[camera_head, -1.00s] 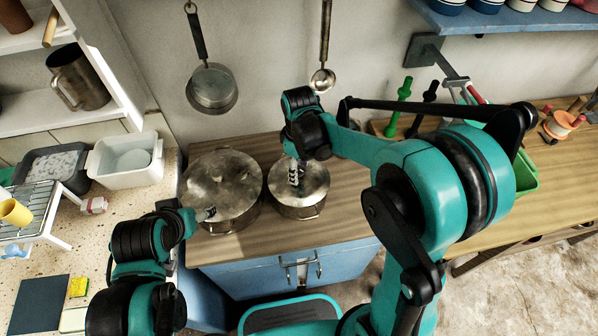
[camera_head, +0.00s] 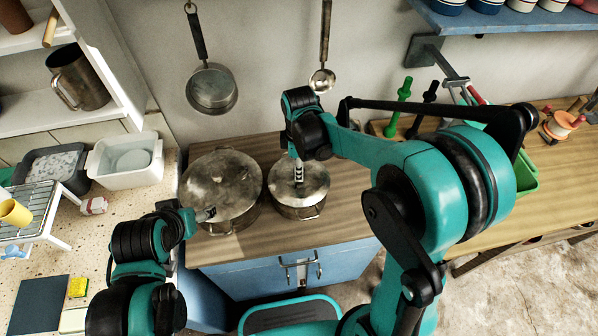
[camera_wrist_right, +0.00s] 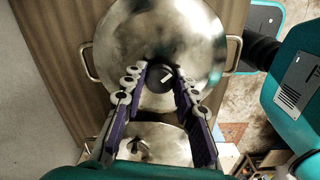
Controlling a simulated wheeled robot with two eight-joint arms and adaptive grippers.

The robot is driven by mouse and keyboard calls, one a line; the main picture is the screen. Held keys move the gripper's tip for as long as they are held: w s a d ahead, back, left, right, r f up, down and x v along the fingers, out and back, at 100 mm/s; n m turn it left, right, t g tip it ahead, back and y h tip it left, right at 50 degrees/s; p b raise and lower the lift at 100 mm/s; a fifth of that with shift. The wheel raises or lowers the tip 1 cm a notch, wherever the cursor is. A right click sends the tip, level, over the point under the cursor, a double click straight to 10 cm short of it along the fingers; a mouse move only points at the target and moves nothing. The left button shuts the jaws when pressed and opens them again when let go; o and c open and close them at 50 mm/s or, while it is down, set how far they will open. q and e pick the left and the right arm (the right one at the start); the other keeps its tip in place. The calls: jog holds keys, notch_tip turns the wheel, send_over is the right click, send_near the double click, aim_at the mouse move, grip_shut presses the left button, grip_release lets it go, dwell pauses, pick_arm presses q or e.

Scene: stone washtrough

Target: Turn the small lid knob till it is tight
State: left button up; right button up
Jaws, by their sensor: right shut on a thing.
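The small pot's round metal lid (camera_head: 314,181) sits on the small pot (camera_head: 300,210), on the wooden counter; the lid (camera_wrist_right: 200,40) fills the upper middle of the right wrist view. Its dark knob (camera_wrist_right: 160,76) carries a pale mark and stands at the lid's middle. My right gripper (camera_head: 299,183) points down over the lid. In the right wrist view its fingertips (camera_wrist_right: 161,70) are shut on the knob, one on each side. My left gripper (camera_head: 208,214) is beside the large pot, mostly hidden by its own arm; its opening cannot be made out.
The large lidded pot (camera_head: 220,188) stands close on the left of the small pot. A pan (camera_head: 211,88) and a ladle (camera_head: 322,80) hang on the wall behind. A white tub (camera_head: 125,160) stands on the left counter. Bare counter lies right of the small pot.

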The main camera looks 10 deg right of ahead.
jog(key=m, duration=0.6)
jog(key=shift+m, duration=0.4)
jog(key=m, duration=0.6)
jog(key=shift+m, duration=0.4)
jog(key=o, duration=0.9)
